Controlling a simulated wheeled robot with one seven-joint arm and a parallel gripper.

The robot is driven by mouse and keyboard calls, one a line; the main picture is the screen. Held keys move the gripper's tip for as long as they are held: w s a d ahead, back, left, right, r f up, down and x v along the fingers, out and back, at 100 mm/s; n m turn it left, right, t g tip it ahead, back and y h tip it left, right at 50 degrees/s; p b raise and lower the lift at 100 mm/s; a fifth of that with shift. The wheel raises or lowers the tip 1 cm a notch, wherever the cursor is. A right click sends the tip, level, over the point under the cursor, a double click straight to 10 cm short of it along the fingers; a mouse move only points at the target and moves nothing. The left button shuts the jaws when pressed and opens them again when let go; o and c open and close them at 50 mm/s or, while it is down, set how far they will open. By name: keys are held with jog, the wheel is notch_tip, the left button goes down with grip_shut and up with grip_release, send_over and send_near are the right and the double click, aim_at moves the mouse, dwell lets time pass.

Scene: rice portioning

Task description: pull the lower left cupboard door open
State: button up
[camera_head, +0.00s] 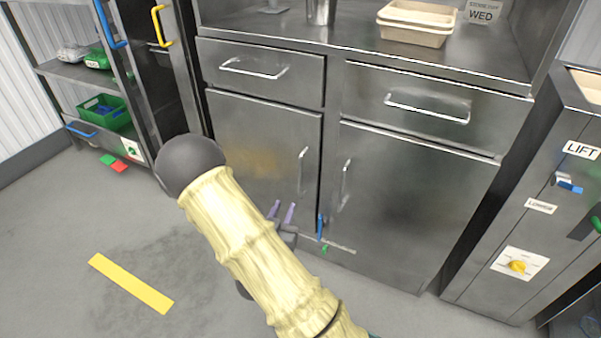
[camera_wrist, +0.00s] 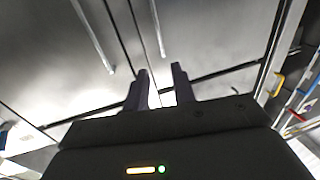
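The lower left cupboard door (camera_head: 250,140) is a shut steel panel with an upright bar handle (camera_head: 301,170) near its right edge. My gripper (camera_head: 282,209) is low in front of this door, left of and below the handle. Its two fingers stand apart with nothing between them. In the wrist view the gripper (camera_wrist: 161,69) points toward the cupboard front. Two handles show there beyond the fingertips; the right one (camera_wrist: 158,28) appears to be the left door's handle. The fingers are clear of it. My arm hides the door's lower left part.
The lower right door (camera_head: 420,190) is shut, with its handle (camera_head: 345,183) close by. Two shut drawers (camera_head: 262,72) are above. A shelf rack (camera_head: 85,75) stands left and a steel unit with a LIFT label (camera_head: 582,150) right. Floor around the yellow strip (camera_head: 130,284) is clear.

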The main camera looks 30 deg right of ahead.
aim_at(300, 169)
jog(key=b+x, duration=0.4)
jog(key=x, duration=1.2)
jog(key=shift+w+d+f+b, duration=0.1)
jog(key=shift+w+d+b, duration=0.05)
jog(key=shift+b, duration=0.2)
jog(key=shift+w+d, duration=0.35)
jog(key=shift+c, duration=0.3)
grip_shut()
